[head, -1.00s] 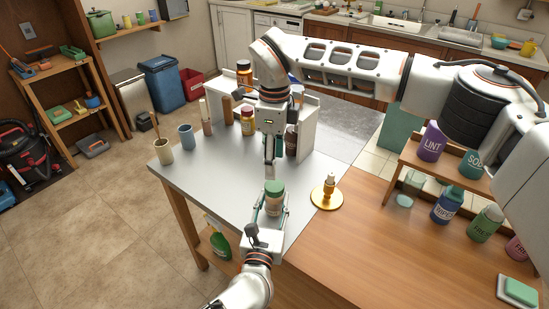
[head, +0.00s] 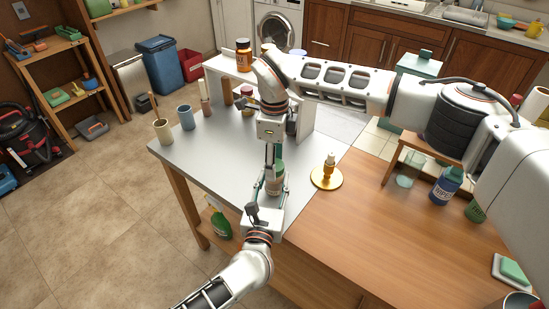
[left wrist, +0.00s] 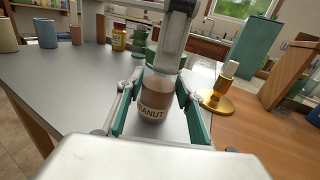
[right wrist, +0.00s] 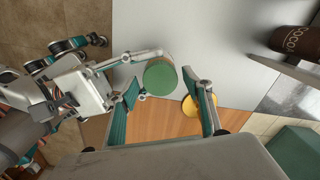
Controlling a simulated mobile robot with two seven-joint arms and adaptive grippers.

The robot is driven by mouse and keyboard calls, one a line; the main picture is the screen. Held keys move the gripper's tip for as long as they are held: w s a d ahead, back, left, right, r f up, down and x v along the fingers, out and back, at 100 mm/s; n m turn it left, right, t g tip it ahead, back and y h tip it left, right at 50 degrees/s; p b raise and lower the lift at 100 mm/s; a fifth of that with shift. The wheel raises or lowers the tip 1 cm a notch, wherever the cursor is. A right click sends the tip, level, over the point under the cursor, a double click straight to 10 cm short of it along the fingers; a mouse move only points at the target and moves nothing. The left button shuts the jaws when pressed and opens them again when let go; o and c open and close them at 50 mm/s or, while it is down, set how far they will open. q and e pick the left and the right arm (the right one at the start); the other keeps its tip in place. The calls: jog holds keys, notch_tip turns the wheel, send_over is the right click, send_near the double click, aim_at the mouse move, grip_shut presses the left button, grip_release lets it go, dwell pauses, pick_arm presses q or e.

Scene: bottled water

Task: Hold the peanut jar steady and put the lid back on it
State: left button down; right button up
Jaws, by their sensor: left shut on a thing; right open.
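The peanut jar (left wrist: 154,98) is brown with a pale label and stands upright in the left wrist view. My left gripper (left wrist: 158,88) is shut on its sides; in the head view the jar (head: 274,187) is partly hidden by both grippers. The green lid (right wrist: 160,76) shows as a round disc from above in the right wrist view. It sits at the jar's top; whether it is seated or tilted I cannot tell. My right gripper (head: 274,155) points down over the jar from above, open, with its fingers on either side of the lid.
A gold stand with a white-topped piece (head: 327,178) is close right of the jar. Cups (head: 186,117) stand at the table's far left, and a white shelf (head: 306,115) with bottles is behind. The grey tabletop (head: 215,165) left of the jar is clear.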

jog(key=shift+c, duration=0.4)
jog(key=c, duration=1.1)
jog(key=m, duration=0.8)
jog(key=shift+m, duration=0.4)
jog(key=o, duration=1.2)
jog(key=shift+o, duration=0.2)
jog(key=shift+r, duration=2.25)
